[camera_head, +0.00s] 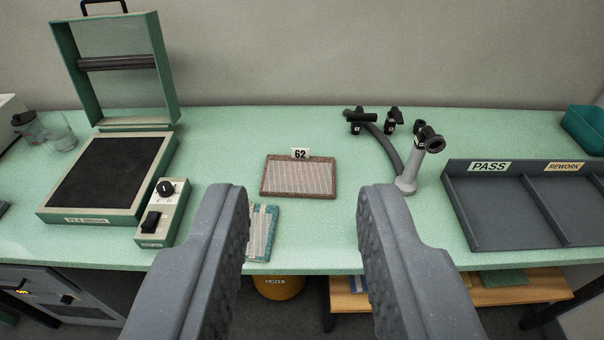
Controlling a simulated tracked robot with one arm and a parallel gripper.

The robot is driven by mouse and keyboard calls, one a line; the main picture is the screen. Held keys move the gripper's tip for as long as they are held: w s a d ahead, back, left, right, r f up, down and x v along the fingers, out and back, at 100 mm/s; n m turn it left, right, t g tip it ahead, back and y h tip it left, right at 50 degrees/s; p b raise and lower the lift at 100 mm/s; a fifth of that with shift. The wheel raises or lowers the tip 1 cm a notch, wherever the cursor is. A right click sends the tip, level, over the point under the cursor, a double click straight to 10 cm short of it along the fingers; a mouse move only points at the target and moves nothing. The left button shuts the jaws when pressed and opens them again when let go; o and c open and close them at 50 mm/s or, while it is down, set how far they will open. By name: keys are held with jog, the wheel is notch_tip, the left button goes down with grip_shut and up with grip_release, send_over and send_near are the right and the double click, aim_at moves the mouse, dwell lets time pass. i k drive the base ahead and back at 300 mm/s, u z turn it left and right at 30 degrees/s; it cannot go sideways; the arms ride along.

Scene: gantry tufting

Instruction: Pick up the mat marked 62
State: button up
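The mat marked 62 (300,177) lies flat on the green bench, near the middle of the view. The mat shows beyond and between the fingertips, apart from both.
A second, teal-edged mat (261,232) lies by the left finger, partly hidden. A machine with raised lid (108,175) and control box (163,212) stand left. A grey stand (406,180) is right of the mat. PASS and REWORK trays (520,205) lie further right.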

aim_at(301, 175)
jog(key=z, duration=0.4)
jog(key=i, duration=1.7)
jog(key=u, duration=0.4)
